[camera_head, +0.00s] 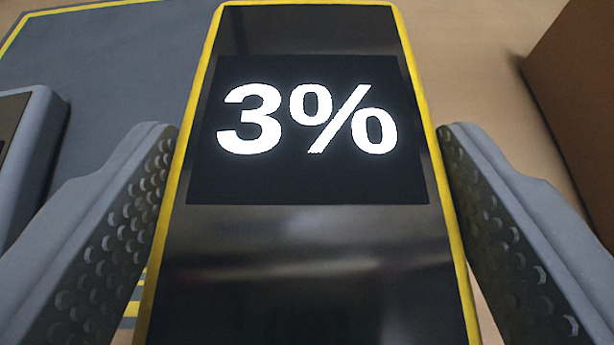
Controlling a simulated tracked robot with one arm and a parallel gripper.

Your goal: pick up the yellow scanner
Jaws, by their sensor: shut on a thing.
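The yellow scanner (315,235) fills the middle of the view. It has a glossy black face, a thin yellow rim and a screen showing "3%" in white. My gripper (308,140) is shut on it, with one grey dimpled finger against its left edge and the other against its right edge. The scanner's near end runs out of the bottom of the picture, and its back is hidden.
A grey mat (120,65) with yellow edge lines lies at the left on a tan surface (480,45). A grey device (35,150) is at the left edge, partly cut off. A brown box (575,90) stands at the right.

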